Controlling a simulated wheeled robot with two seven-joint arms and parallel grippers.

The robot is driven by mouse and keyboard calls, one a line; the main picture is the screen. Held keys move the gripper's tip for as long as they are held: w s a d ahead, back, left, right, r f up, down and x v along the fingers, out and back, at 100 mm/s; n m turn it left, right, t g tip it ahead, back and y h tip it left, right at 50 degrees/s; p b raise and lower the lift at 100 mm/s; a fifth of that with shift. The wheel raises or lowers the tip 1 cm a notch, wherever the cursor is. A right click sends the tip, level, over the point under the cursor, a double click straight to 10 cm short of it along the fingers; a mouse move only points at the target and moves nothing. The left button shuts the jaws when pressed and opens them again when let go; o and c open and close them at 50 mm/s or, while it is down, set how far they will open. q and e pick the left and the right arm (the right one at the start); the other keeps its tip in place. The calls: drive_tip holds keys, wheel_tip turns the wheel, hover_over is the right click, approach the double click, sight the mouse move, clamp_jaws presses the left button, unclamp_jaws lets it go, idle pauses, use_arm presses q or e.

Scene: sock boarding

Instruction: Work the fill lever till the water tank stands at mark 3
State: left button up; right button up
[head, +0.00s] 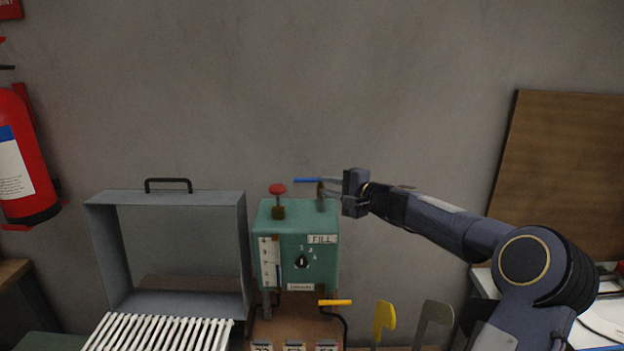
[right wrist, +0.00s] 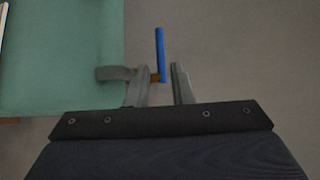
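The teal machine (head: 293,222) stands against the wall, with a FILL label (head: 322,239) on its front. The fill lever has a blue handle (head: 307,181) above the machine's top right, which points left in the head view. My right gripper (head: 330,186) is at the lever from the right. In the right wrist view, the blue handle (right wrist: 160,55) rises between the two fingers (right wrist: 160,86), with a gap on the right finger's side; the fingers are apart. The white gauge strip (head: 264,250) shows on the machine's front left; its water level is too small to read. My left gripper is out of view.
A red knob (head: 277,189) stands on the machine top, left of the lever. A dial (head: 302,261) is on its front. A grey open case (head: 172,198) and white rack (head: 157,334) are at left. A yellow handle (head: 335,302) sticks out below. The wall above is clear.

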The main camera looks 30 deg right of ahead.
sight(307, 181)
drive_tip(key=p+x, duration=0.3)
drive_tip(key=x, duration=0.3)
drive_tip(key=shift+a+r, duration=0.15)
drive_tip(key=shift+w+a, duration=0.1)
drive_tip(key=shift+w, duration=0.35)
drive_tip(key=shift+f, duration=0.2)
drive_tip(key=shift+c, duration=0.3)
clamp_jaws()
